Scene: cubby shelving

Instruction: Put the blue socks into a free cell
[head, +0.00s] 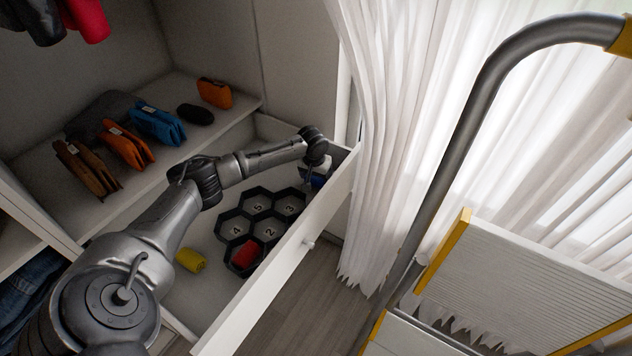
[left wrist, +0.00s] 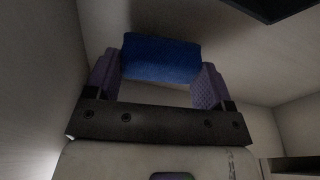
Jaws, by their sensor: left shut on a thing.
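The rolled blue socks (left wrist: 162,58) are held between the purple pads of my left gripper (left wrist: 160,75), which is shut on them. In the head view my left gripper (head: 317,177) is at the right end of the open drawer (head: 285,264), beyond the black hexagonal organizer (head: 273,216). The blue socks are mostly hidden by the wrist there. Cells 2, 3, 4 and 5 show their numbers and look empty. Red socks (head: 246,254) sit in the front cell. Yellow socks (head: 190,261) lie in the drawer, outside the organizer. My right gripper is not in view.
The shelf above the drawer holds an orange pouch (head: 214,93), a dark oval case (head: 195,114) and several wallets, including a blue one (head: 157,124). White curtains (head: 390,120) hang to the right. A grey-railed step ladder (head: 450,140) stands at the right.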

